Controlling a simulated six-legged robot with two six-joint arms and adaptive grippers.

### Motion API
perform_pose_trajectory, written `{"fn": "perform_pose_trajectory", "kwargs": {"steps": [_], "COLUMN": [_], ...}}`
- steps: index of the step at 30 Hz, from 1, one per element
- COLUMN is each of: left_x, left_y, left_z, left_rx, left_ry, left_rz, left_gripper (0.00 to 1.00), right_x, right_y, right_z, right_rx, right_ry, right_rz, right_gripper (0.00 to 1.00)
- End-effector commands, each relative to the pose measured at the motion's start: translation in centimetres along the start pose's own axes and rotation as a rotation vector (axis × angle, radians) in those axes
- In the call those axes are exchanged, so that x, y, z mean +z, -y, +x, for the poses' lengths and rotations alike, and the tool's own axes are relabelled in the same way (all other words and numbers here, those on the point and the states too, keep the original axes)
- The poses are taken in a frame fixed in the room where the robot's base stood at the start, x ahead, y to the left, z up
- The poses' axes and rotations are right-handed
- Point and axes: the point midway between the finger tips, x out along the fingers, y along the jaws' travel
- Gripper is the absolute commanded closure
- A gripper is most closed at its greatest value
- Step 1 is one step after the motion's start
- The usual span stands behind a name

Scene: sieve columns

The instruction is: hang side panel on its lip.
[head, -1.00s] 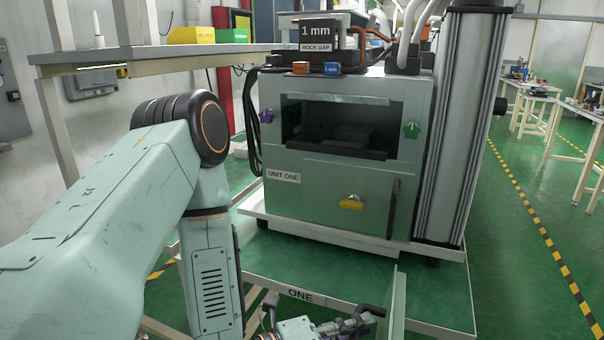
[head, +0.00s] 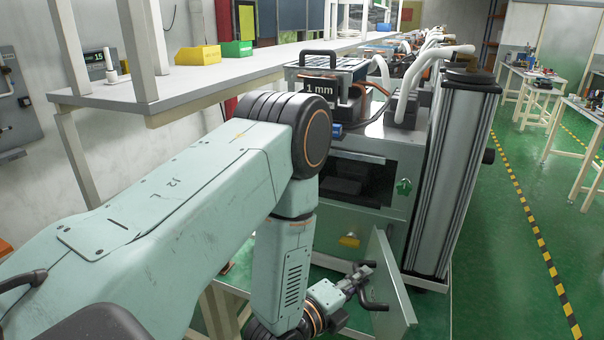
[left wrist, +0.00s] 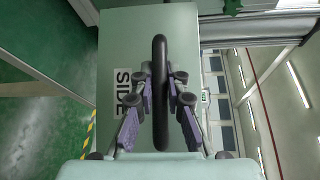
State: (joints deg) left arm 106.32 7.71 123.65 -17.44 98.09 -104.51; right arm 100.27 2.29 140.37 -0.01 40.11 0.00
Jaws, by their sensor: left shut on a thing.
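The side panel (head: 393,290) is a flat pale green sheet, held upright in front of the unit in the head view. In the left wrist view the panel (left wrist: 126,40) bears a "SIDE" label and a black bar handle (left wrist: 160,60). My left gripper (head: 364,277) is shut on that handle; its purple-lined fingers (left wrist: 161,95) lie on both sides of it. The unit (head: 400,157) stands behind the panel, with a dark opening (head: 365,180) and a green knob (head: 403,187). I cannot make out the lip. My right gripper is not in view.
A grey column (head: 447,180) stands at the unit's right. A long bench (head: 190,82) with yellow (head: 198,55) and green (head: 236,48) bins runs along the left. Green floor with a striped line (head: 530,215) is open at the right.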

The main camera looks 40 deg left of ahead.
Motion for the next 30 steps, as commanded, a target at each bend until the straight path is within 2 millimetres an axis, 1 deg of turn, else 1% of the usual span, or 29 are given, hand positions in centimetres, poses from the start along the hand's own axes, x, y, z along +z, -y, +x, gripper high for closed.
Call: {"fn": "perform_pose_trajectory", "kwargs": {"steps": [1,3,9,12,15,18,22,25,30], "left_x": [0.6,1.6,5.1,6.9,8.6,10.1,11.7,12.6,13.5], "left_y": [2.0,3.3,7.4,9.3,10.9,12.3,13.5,13.8,13.6], "left_z": [0.2,0.6,1.1,1.0,0.4,-0.5,-2.1,-3.5,-5.3], "left_rx": [-0.001,0.008,0.036,0.052,0.069,0.088,0.113,0.131,0.157], "left_ry": [0.032,0.091,0.302,0.422,0.547,0.671,0.835,0.949,1.087], "left_rz": [-0.002,-0.010,-0.038,-0.056,-0.074,-0.091,-0.116,-0.132,-0.152], "left_gripper": [1.00,1.00,1.00,1.00,1.00,1.00,1.00,1.00,1.00], "right_x": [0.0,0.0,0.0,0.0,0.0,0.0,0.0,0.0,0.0], "right_y": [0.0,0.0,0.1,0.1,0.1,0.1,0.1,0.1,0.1], "right_z": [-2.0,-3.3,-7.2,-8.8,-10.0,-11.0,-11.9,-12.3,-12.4], "right_rx": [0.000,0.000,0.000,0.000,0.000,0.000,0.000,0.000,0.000], "right_ry": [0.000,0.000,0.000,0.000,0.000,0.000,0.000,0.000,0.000], "right_rz": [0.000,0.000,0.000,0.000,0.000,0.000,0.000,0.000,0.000], "right_gripper": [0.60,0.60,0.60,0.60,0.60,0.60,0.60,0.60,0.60]}}
